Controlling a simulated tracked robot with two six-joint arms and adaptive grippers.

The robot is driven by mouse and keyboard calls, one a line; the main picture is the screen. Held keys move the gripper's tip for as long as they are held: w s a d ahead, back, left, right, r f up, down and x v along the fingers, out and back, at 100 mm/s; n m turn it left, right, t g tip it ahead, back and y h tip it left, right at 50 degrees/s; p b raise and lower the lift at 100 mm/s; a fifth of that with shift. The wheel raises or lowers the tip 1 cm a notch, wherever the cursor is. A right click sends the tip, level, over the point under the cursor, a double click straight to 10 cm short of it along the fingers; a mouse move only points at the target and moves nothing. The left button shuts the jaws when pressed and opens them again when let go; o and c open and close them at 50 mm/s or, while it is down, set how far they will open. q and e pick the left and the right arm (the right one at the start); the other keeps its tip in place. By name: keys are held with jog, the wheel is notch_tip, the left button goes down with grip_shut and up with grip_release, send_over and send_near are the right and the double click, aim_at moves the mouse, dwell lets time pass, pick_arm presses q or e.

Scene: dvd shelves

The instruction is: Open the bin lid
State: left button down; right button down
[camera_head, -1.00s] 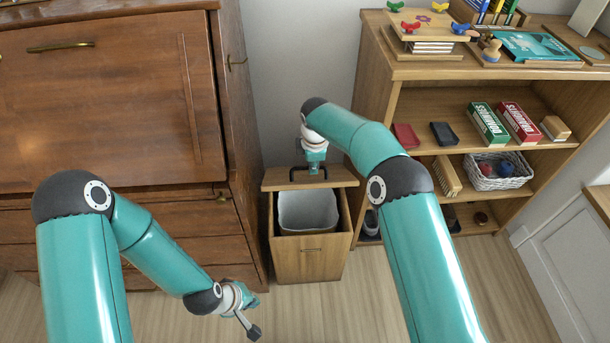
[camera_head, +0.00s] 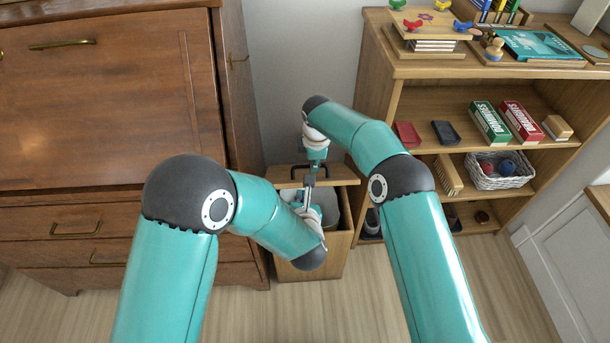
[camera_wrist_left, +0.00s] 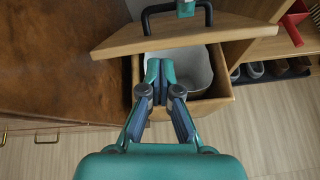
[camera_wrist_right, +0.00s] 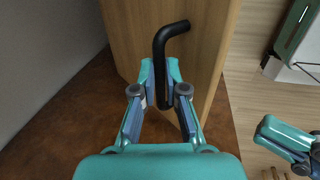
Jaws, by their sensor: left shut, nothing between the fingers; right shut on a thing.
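The wooden bin (camera_head: 338,262) stands open between the cabinet and the shelf, with a pale liner (camera_wrist_left: 201,72) inside. Its lid (camera_head: 345,173) is raised and tilted at the back, its black handle (camera_wrist_right: 172,38) on its face. My right gripper (camera_wrist_right: 160,78) is shut on the handle; its fingers also show in the left wrist view (camera_wrist_left: 186,8). My left gripper (camera_wrist_left: 160,70) is shut and empty, over the bin opening and near the lid's lower edge; I cannot tell whether it touches the lid. In the head view my left arm hides much of the bin.
A large brown cabinet (camera_head: 110,120) stands close on the left. A wooden shelf (camera_head: 420,105) with boxes and a white basket (camera_head: 497,172) stands on the right. The floor (camera_head: 410,275) in front is clear. My two grippers are very close together.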

aim_at(304, 167)
jog(key=shift+w+d+f, duration=0.1)
jog(key=shift+d+f, duration=0.05)
jog(key=shift+f, duration=0.2)
pick_arm(q)
jog(key=w+f+n, duration=0.1)
jog(key=w, duration=0.2)
jog(key=w+d+f, duration=0.1)
jog(key=w, duration=0.2)
jog(key=w+n, duration=0.1)
jog(key=w, duration=0.2)
jog(key=shift+w+d+f+n+t, duration=0.1)
jog(key=shift+d+f+n+t, duration=0.05)
jog(key=shift+f+n+t, duration=0.2)
jog(key=shift+w+r, duration=0.55)
jog(key=shift+w, duration=0.05)
